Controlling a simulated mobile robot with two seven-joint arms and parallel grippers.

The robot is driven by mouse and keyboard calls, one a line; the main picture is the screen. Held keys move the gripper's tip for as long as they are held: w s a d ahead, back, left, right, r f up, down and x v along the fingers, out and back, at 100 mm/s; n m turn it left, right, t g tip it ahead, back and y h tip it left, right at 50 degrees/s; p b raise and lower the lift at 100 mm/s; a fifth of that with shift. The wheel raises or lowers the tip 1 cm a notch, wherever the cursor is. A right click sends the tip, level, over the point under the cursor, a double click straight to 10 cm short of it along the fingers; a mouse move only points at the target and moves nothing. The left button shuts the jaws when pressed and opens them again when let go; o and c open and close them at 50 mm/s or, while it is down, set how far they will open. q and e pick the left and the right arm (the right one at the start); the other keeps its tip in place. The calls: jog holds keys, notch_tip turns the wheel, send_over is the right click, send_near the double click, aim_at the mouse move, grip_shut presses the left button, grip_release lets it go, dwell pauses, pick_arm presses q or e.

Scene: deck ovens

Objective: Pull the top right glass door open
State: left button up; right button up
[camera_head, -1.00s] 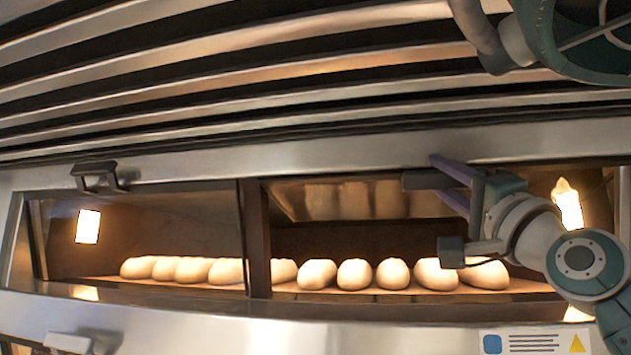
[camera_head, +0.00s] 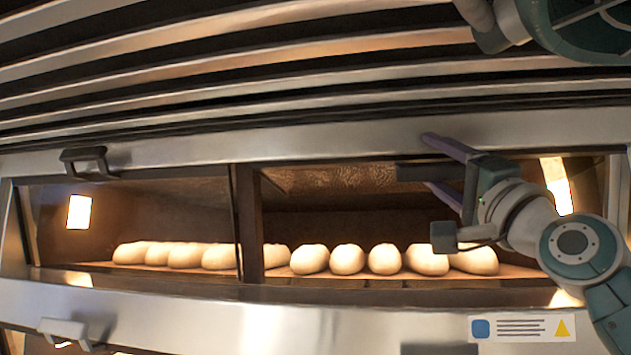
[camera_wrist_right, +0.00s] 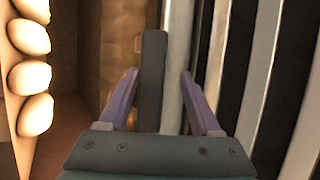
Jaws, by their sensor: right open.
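The top right glass door (camera_head: 330,182) is in the upper right of the oven front, with loaves showing behind and below it. Its dark handle bar (camera_head: 412,173) sticks out to the left of my right gripper (camera_head: 436,163). My right gripper is open, with one purple finger above the bar and one below it. In the right wrist view the dark handle bar (camera_wrist_right: 152,75) lies between the spread fingers (camera_wrist_right: 158,85), nearer the left one. I cannot tell whether the door is slightly ajar. My left gripper is not in view.
The left glass door's handle (camera_head: 85,160) is at the upper left. A dark post (camera_head: 248,220) divides the two openings. Rows of loaves (camera_head: 346,259) lie inside. Metal slats (camera_head: 250,75) run above, and a lower handle (camera_head: 68,329) shows below.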

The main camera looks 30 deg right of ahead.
jog(key=b+v, duration=0.6)
jog(key=v, duration=0.3)
jog(key=shift+s+f, duration=0.15)
jog(key=shift+s, duration=0.15)
